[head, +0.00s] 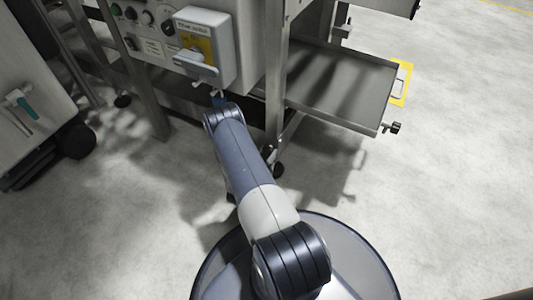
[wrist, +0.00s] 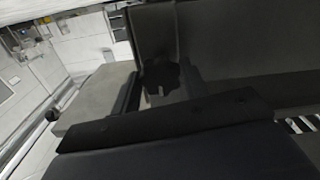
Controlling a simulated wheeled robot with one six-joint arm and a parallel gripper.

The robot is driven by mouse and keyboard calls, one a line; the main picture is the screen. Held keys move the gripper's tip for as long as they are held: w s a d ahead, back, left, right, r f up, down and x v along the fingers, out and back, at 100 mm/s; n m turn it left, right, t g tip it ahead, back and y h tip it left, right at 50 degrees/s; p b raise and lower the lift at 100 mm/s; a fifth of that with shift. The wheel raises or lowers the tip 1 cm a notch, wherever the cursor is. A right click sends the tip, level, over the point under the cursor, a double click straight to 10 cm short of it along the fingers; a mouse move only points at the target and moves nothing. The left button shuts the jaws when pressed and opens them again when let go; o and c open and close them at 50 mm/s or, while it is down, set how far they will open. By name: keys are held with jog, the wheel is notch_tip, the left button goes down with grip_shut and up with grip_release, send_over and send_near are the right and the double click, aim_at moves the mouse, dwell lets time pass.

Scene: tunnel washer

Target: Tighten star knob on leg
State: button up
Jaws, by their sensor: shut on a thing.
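The star knob (wrist: 162,76) is a dark, lobed shape in the upper middle of the wrist view, in front of a dark upright that looks like the leg (wrist: 152,30). My gripper (wrist: 160,97) shows as dark parts across the lower middle of that view. It is shut on the star knob, though the contact is in deep shadow and hard to make out. In the head view my arm reaches to the machine's frame below the switch box, and the gripper and this knob are hidden there. A steel leg (head: 275,85) stands just right of my wrist.
A grey switch box (head: 208,45) with a handle overhangs my wrist. A metal tray (head: 335,85) juts out at right, with a small black knob (head: 393,128) at its corner. A wheeled white cabinet (head: 35,85) stands at left. The floor at right is clear.

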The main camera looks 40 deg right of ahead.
jog(key=m, duration=0.3)
jog(key=shift+m, duration=0.4)
jog(key=m, duration=0.4)
jog(key=shift+m, duration=0.3)
jog(key=m, duration=0.4)
jog(key=shift+m, duration=0.3)
jog(key=m, duration=1.3)
jog(key=shift+m, duration=0.3)
jog(key=m, duration=0.4)
jog(key=shift+m, duration=2.1)
